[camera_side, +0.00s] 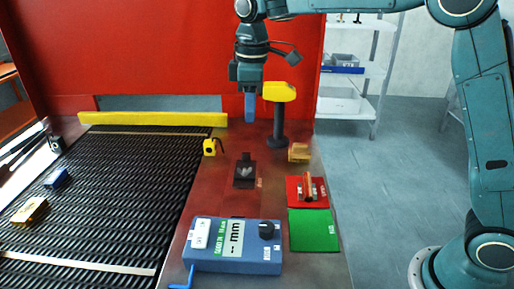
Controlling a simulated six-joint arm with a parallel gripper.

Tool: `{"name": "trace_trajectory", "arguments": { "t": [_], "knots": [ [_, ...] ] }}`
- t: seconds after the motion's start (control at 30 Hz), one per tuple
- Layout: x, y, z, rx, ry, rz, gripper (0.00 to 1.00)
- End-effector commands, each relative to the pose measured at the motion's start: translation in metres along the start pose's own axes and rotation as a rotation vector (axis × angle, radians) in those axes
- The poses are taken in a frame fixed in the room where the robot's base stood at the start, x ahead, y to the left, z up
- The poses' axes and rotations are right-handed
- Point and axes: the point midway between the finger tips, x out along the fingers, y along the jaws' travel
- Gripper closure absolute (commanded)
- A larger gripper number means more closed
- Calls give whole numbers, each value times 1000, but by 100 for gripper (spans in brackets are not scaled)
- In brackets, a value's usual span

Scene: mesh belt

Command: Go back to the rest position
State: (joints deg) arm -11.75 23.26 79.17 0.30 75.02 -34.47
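My gripper (249,92) hangs pointing down in front of the red wall, just left of the yellow-headed post and above the back of the brown work surface. A narrow blue piece (250,108) extends below its teal body. I cannot tell whether this is the closed fingers or a blue block held between them. No gap between fingertips shows. The gripper is clear of the surface.
A black mesh belt (110,190) carries a blue block (56,178) and a yellow block (30,211). A yellow-headed post (279,120) stands close right of my gripper. A blue gauge box (233,246), red pad (293,199) and green pad (314,231) lie in front.

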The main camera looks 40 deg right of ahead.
Motion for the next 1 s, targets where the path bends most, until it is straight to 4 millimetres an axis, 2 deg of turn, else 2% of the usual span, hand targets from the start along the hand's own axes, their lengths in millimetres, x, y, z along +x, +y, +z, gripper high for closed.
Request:
{"name": "trace_trajectory", "arguments": {
  "t": [0.2, 0.5, 0.73, 1.0],
  "knots": [
    [-30, -13, 43, 113, 54, 36, 73],
    [-54, -38, 104, 272, 131, 80, 73],
    [-62, -62, 151, 392, 194, 111, 73],
    [-57, -92, 203, 532, 271, 143, 73]
  ]
}}
